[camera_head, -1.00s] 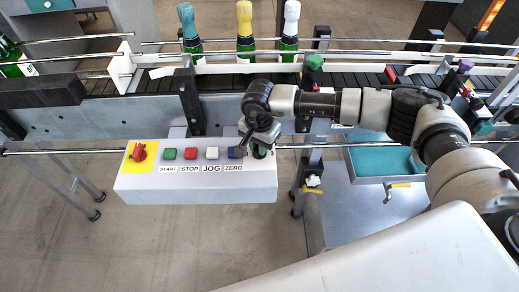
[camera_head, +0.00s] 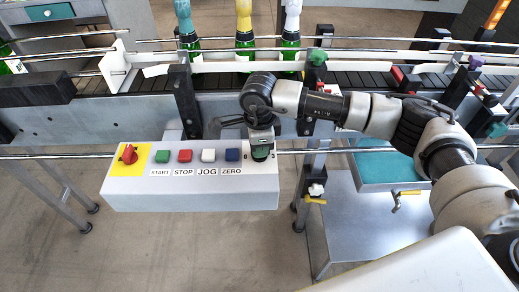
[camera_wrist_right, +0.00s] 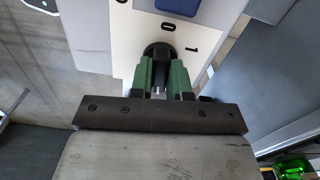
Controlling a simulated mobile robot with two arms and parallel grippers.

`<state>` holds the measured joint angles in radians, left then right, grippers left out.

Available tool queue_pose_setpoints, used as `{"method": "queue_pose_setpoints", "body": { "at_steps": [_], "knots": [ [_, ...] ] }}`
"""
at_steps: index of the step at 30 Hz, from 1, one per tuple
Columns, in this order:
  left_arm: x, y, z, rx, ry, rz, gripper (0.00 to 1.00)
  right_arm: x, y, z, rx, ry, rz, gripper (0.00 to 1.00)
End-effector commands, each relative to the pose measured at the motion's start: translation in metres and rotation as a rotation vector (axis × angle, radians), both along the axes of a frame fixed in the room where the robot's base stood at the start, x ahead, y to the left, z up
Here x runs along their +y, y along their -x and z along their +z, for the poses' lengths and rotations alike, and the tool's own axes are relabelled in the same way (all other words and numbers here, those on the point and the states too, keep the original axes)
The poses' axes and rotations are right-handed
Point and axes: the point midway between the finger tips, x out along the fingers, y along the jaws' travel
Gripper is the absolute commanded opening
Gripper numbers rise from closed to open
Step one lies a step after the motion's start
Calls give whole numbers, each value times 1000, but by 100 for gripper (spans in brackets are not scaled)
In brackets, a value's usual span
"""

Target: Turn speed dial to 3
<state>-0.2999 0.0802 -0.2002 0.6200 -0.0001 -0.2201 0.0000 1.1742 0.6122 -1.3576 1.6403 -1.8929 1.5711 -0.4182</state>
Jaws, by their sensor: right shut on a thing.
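The speed dial (camera_wrist_right: 158,49) is a black round knob at the right end of the white control box (camera_head: 190,195). My right gripper (camera_head: 261,154) comes down on it from above and covers it in the head view. In the right wrist view, the green fingers (camera_wrist_right: 167,78) are shut on the knob, one on each side. The marks 0 and 1 show beside the knob in that view; in the head view a 0 shows left of the fingers and a 3 right of them. The dial's pointer is hidden. My left gripper is not in view.
A rail (camera_head: 330,151) and conveyor with foil-topped bottles (camera_head: 244,25) stand behind.

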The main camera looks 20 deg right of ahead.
Motion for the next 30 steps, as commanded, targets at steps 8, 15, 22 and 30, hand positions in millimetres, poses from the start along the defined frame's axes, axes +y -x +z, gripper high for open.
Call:
{"method": "queue_pose_setpoints", "body": {
  "at_steps": [8, 15, 22, 30],
  "knots": [
    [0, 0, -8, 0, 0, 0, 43, 0, 0, 0, -2, 0, -108, 0],
    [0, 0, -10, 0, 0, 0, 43, 0, 0, 1, -2, -1, -137, 0],
    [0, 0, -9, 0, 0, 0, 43, 0, 0, 1, -2, -1, -139, 0],
    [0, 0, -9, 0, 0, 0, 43, 0, 0, 1, -2, -1, -138, 41]
  ]
}}
